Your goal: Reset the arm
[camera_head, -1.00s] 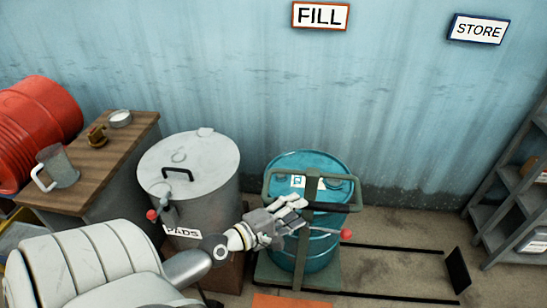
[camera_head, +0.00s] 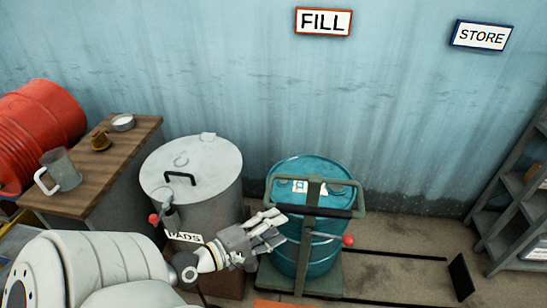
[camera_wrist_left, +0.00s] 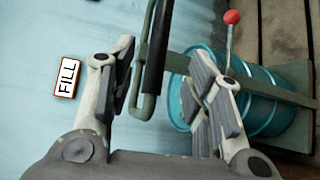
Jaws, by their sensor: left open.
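My left gripper (camera_head: 275,229) is open and empty in the head view, in front of the teal drum (camera_head: 323,259) and to the left of its middle. The drum stands upright on a green trolley (camera_head: 336,279) with a dark-gripped handle (camera_head: 330,212) across its front. In the left wrist view the open fingers (camera_wrist_left: 160,85) show spread, with the dark handle bar (camera_wrist_left: 158,45) between and beyond them. The teal drum (camera_wrist_left: 262,112) also shows there on the right, partly behind a finger. My right gripper is not in view.
A grey lidded tank (camera_head: 195,165) with a red-knobbed tap stands left of the drum. A wooden table (camera_head: 120,155) holds a jug (camera_head: 63,170). A red lever knob (camera_head: 348,240) sticks out by the trolley.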

